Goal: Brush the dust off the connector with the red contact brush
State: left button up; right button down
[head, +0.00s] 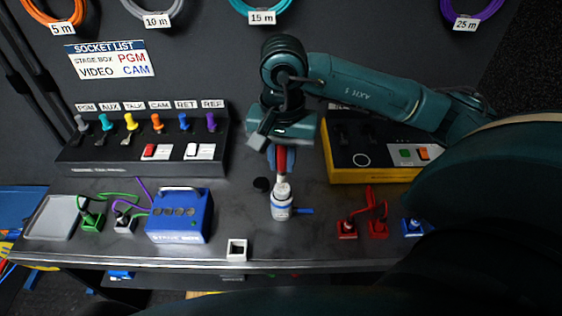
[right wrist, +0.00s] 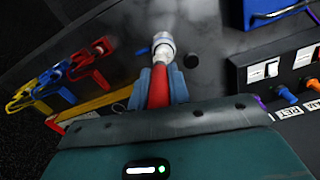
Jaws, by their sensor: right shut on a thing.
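My right gripper (head: 282,150) is shut on the red contact brush (head: 283,160) and holds it pointing down in the middle of the bench. The brush's red handle (right wrist: 160,86) and pale metal collar (right wrist: 163,44) show in the right wrist view. Its lower end meets the neck of a white bottle with a blue label (head: 281,208); I cannot tell whether the tip is inside. Cabled connectors on the bench are green (head: 91,221), grey (head: 124,224), red (head: 347,228) and blue (head: 412,227). Dust on them is too small to tell. My left gripper is out of view.
A blue stage box (head: 179,219) and a grey tray (head: 55,218) stand left. A small white open box (head: 237,250) is near the front edge. A black cap (head: 262,185) lies beside the bottle. A patch panel (head: 140,160) and a yellow-edged unit (head: 372,175) stand behind.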

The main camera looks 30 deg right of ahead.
jog(key=shift+r+p, duration=0.55)
jog(key=shift+r, duration=0.8)
